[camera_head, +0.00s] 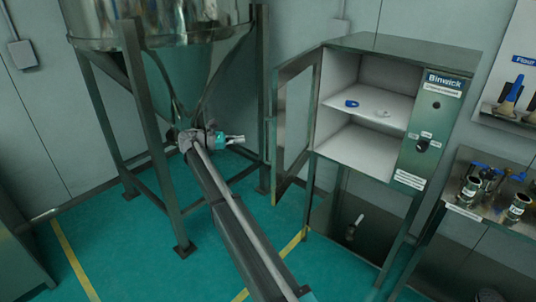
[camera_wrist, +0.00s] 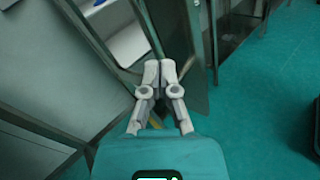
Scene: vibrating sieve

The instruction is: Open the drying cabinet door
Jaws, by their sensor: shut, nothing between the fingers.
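The drying cabinet (camera_head: 375,42) stands at the right of the head view, its white shelves exposed. Its framed door (camera_head: 296,125) stands open, swung out to the left of the opening. My gripper (camera_head: 240,139) is to the left of the door in the head view, apart from it in the picture. In the wrist view my gripper (camera_wrist: 160,66) has its two fingertips together with nothing between them. A grey-green metal panel, seemingly the door (camera_wrist: 187,60), is just behind and right of the fingertips; I cannot tell whether they touch it.
A large steel hopper (camera_head: 160,30) on legs stands at the left. A small blue item (camera_head: 351,103) lies on the upper shelf. A bench (camera_head: 462,212) with metal jars is at the right. Green floor (camera_head: 215,265) is clear in front, with yellow lines.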

